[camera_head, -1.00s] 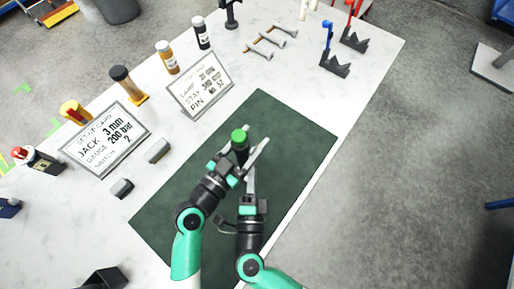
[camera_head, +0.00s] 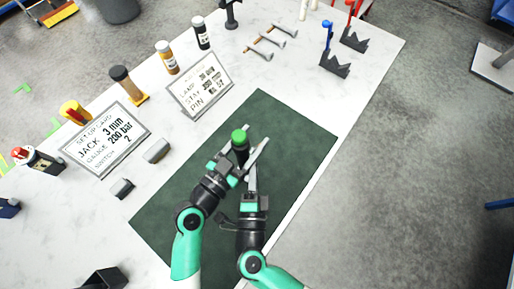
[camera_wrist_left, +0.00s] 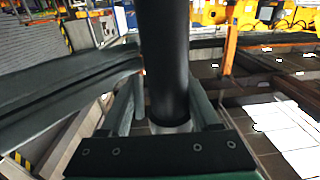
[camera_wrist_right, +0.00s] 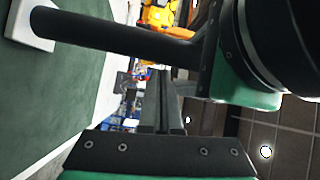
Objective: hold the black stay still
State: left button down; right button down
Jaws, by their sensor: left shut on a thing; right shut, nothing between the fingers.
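The black stay (camera_head: 241,149) with a green top stands on the dark green mat (camera_head: 290,130) in the head view. My left gripper (camera_head: 246,160) is shut on it, below the green top. In the left wrist view the stay (camera_wrist_left: 165,60) is a thick dark cylinder between the fingers. In the right wrist view the stay (camera_wrist_right: 110,36) rises from a white square base (camera_wrist_right: 30,22) on the mat. My right gripper (camera_head: 252,178) is shut and empty, just below the stay in the head view. Its closed fingers also show in the right wrist view (camera_wrist_right: 167,100).
Two cards, one with JACK and GAUGE (camera_head: 105,138) and one with LAMP, STAY and PIN (camera_head: 200,86), stand left of the mat. Two small grey blocks (camera_head: 156,151) lie near them. Dark jagged blocks (camera_head: 335,66) stand at the back right. The mat's upper right is clear.

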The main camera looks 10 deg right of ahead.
jog(key=shift+w+d+r, duration=0.45)
jog(key=shift+d+r, duration=0.05)
dwell(0.9)
jog(key=shift+w+d+r, duration=0.55)
jog(key=shift+w+r, duration=0.1)
jog(key=shift+r, duration=0.15)
jog(key=shift+w+d+r, duration=0.5)
jog(key=shift+w+r, duration=0.1)
jog(key=shift+r, duration=0.15)
dwell(2.1)
jog(key=shift+a, duration=0.1)
dwell(0.4)
jog(key=s+a+f, duration=0.3)
jog(key=s+f, duration=0.1)
jog(key=shift+a, duration=0.3)
dwell(0.5)
jog(key=shift+a, duration=0.1)
jog(key=shift+s+a+f, duration=1.2)
jog(key=shift+s+f, duration=0.25)
jog(key=shift+f, duration=0.05)
